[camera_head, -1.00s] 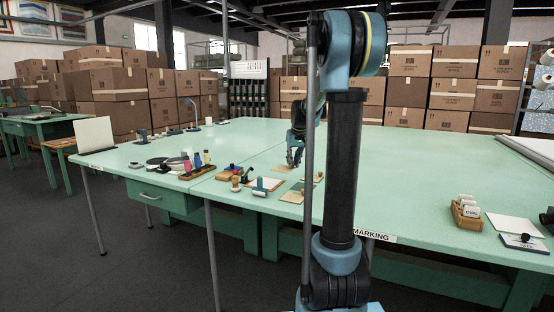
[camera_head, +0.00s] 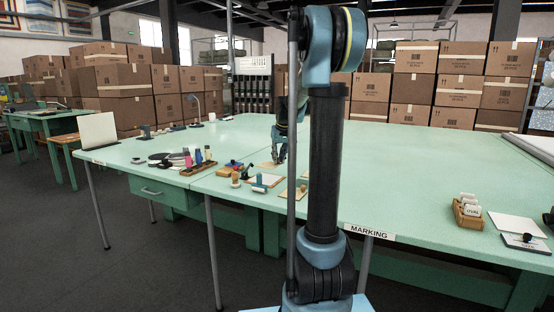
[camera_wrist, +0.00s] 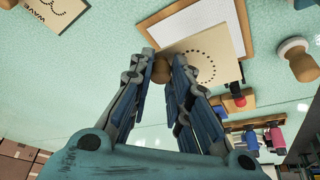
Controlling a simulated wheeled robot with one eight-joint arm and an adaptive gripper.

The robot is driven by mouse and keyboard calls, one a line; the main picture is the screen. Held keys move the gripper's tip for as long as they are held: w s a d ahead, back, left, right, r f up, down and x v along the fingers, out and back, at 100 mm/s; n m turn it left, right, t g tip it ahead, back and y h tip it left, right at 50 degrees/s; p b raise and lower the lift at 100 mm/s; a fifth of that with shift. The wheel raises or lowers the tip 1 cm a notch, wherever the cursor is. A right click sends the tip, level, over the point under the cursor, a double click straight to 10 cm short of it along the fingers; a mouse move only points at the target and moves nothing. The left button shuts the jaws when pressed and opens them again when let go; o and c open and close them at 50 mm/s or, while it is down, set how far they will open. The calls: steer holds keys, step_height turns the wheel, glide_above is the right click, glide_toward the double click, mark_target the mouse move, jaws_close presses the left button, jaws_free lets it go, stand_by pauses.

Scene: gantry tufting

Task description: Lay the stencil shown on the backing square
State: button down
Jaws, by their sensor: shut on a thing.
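My gripper (camera_wrist: 162,62) is shut on the brown knob (camera_wrist: 161,72) of a tan stencil with a ring of dots (camera_wrist: 205,58). In the head view my gripper (camera_head: 279,158) is over the table, left of my arm, with a tan plate (camera_head: 266,164) beside it. The backing square (camera_wrist: 178,22), white with a brown border, lies beyond the stencil in the wrist view. The stencil covers its near corner in the picture; I cannot tell whether they touch. Another stencil, marked WAVE (camera_wrist: 62,10), lies at the upper left of the wrist view.
A wooden-handled tool (camera_wrist: 296,60) stands right of the backing square. Several coloured bottles (camera_head: 198,157) stand in a wooden rack at the left. A box of white blocks (camera_head: 467,211) is at the right. The table's middle right (camera_head: 420,165) is clear.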

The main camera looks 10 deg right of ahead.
steer(key=shift+f, duration=0.15)
steer(key=shift+w+a+f, duration=0.15)
steer(key=shift+f, duration=2.1)
steer(key=shift+w+a+f, duration=0.5)
steer(key=shift+a+f, duration=0.1)
steer(key=shift+f, duration=0.25)
steer(key=c, duration=1.4)
jaws_free()
steer(key=v, duration=1.1)
steer(key=shift+s+r, duration=0.15)
steer(key=shift+r, duration=0.2)
